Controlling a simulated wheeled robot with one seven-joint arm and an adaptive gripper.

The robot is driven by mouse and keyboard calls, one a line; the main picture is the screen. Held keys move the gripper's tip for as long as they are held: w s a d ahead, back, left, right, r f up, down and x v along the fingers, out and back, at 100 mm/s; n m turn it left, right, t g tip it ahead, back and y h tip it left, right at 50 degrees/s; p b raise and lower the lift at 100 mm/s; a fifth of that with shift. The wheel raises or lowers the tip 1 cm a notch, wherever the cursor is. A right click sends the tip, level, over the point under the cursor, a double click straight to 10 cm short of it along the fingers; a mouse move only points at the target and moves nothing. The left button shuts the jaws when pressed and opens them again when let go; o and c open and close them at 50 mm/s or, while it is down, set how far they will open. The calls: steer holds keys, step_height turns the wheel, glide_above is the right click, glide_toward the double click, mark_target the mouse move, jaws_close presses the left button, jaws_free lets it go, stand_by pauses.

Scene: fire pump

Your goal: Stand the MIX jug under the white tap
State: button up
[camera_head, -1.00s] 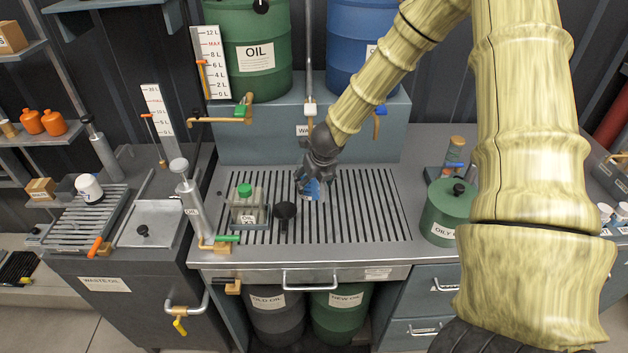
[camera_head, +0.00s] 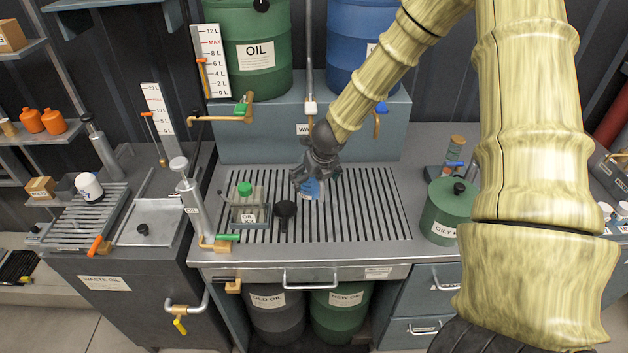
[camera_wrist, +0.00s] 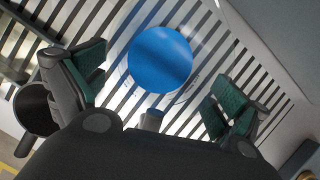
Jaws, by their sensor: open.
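A small vessel with blue contents, apparently the MIX jug (camera_head: 312,190), stands upright on the slotted drain grate; its lettering is too small to read. In the wrist view a round blue surface (camera_wrist: 160,59) shows between and beyond my fingers. My gripper (camera_head: 316,181) is open above the jug, with fingers spread to both sides; in the wrist view (camera_wrist: 156,98) clear gaps show between each finger and the blue. The white tap (camera_head: 309,108) is on the pipe behind, above the grate. In the head view the jug appears below it, but my wrist hides the space between.
A black funnel-like cup (camera_head: 285,209) stands just left of the jug. A green-capped oil container (camera_head: 246,205) sits further left in a holder. The grate (camera_head: 370,215) is clear on the right, beside a green bin (camera_head: 447,215). Green-handled (camera_head: 240,109) and blue-handled (camera_head: 380,108) taps flank the white one.

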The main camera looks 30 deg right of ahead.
steer(key=shift+v, duration=3.3)
